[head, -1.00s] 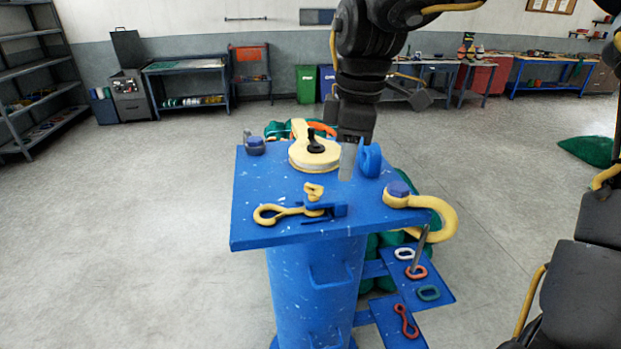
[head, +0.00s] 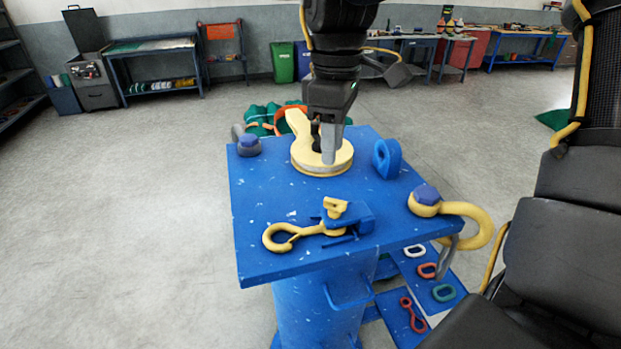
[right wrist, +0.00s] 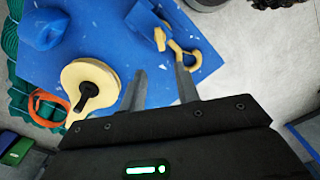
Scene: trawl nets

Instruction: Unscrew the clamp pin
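A blue clamp (head: 355,218) with a yellow piece (head: 336,208) on top stands at the front of the blue table (head: 262,215). I cannot tell for sure which part is the clamp pin. A yellow hook (head: 285,236) lies against the clamp's left side. My right gripper (head: 328,150) points down and appears over the round yellow block (head: 322,160). In the right wrist view the gripper's two fingers (right wrist: 160,88) stand apart with nothing between them. There the block (right wrist: 90,85) with its black centre is left of the fingers and the hook (right wrist: 188,62) is beyond them. My left gripper is not in view.
A blue ring (head: 387,158) stands right of the block. A yellow shackle (head: 470,220) with a blue bolt head overhangs the right edge. A blue-headed fitting (head: 248,146) sits at the back left. A lower shelf (head: 425,290) holds several small links.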

